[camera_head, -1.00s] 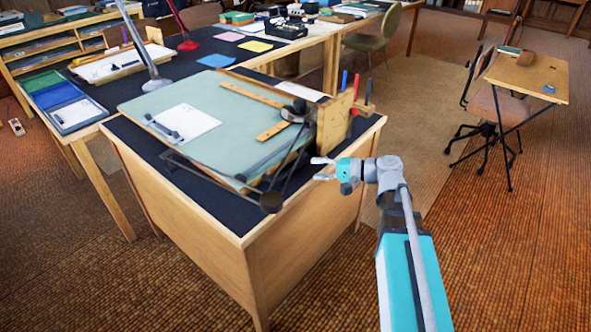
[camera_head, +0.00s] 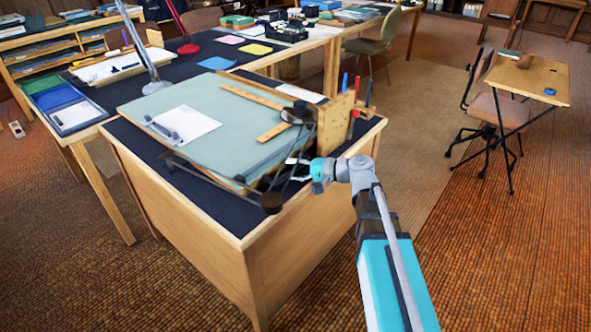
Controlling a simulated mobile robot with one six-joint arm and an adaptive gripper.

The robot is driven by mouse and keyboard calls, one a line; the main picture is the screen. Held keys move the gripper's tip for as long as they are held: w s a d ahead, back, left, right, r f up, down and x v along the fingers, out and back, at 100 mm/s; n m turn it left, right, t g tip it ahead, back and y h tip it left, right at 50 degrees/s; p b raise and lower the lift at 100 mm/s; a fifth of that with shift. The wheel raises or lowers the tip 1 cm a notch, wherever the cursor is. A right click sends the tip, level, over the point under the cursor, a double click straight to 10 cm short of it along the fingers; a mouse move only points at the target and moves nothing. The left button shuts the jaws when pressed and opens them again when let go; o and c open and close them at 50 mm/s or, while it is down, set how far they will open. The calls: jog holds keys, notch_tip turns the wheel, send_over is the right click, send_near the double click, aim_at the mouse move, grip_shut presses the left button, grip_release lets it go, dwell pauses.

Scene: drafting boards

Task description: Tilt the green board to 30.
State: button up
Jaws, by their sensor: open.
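The green board (camera_head: 212,105) lies at a slight tilt on the near wooden desk, with a sheet of paper and a wooden rule on it. A wooden upright plate (camera_head: 335,125) stands at its right end. Any angle scale is too small to read. My gripper (camera_head: 294,170) is open and appears empty, at the board's near right corner, close to the bars and below the upright plate. Whether it touches anything I cannot tell.
Red and blue upright tools (camera_head: 355,108) stand in a holder behind the plate. A grey lamp arm (camera_head: 140,45) rises at the board's far left. The dark desk top (camera_head: 160,150) shows around the board. Floor at the right is clear up to a chair (camera_head: 498,108).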

jog(key=shift+c, duration=0.2)
grip_shut()
jog(key=shift+r, duration=0.1)
